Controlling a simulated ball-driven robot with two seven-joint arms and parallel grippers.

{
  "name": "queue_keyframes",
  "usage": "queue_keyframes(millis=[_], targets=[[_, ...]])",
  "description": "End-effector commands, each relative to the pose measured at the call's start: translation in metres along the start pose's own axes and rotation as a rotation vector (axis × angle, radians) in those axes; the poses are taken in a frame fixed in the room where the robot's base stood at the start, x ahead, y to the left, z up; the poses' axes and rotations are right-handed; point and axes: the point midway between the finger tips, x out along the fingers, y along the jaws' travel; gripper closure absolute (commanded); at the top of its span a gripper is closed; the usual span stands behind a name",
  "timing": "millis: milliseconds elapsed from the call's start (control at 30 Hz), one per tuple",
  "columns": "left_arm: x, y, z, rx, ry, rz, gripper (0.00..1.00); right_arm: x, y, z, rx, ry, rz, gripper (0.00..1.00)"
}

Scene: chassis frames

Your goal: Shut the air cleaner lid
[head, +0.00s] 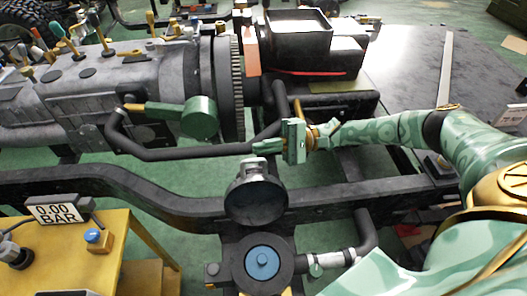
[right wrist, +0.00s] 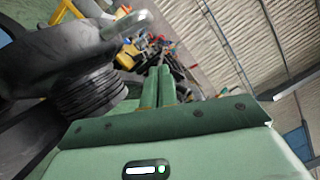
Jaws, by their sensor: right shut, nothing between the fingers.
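The air cleaner appears to be the round black housing (head: 283,271) with a blue knob or cap (head: 262,261) in its middle, at the bottom of the head view. What looks like its lid, a black round cover (head: 256,205) with a grey metal part on top, stands raised behind it. My right gripper (head: 262,146) is shut and empty, its fingers pointing left, above and behind the raised cover and apart from it in the picture. In the right wrist view its green fingers (right wrist: 157,87) lie together. My left gripper is out of view.
A grey engine and gearbox (head: 75,95) with black pipes lies behind the black frame rail (head: 330,200). A yellow stand (head: 65,262) with a gauge reading 0.00 BAR (head: 57,212) is at the lower left. A dark ribbed part (right wrist: 88,95) fills the wrist view's left.

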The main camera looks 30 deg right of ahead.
Motion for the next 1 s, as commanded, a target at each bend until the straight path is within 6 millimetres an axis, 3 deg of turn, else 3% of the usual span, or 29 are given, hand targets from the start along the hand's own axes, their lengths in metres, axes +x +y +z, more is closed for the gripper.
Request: queue_keyframes(millis=[33,300,767,1000], targets=[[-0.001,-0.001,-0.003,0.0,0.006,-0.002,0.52,0.01,-0.001,0.001,0.0,-0.003,-0.001,1.0],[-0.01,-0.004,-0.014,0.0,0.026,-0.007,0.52,0.016,-0.001,0.034,0.002,0.001,-0.001,1.0],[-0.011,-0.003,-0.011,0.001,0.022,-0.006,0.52,0.018,0.001,0.039,0.001,0.002,0.0,1.0],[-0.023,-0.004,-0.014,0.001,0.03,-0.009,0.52,0.02,-0.003,0.05,-0.039,0.001,0.009,1.0]])
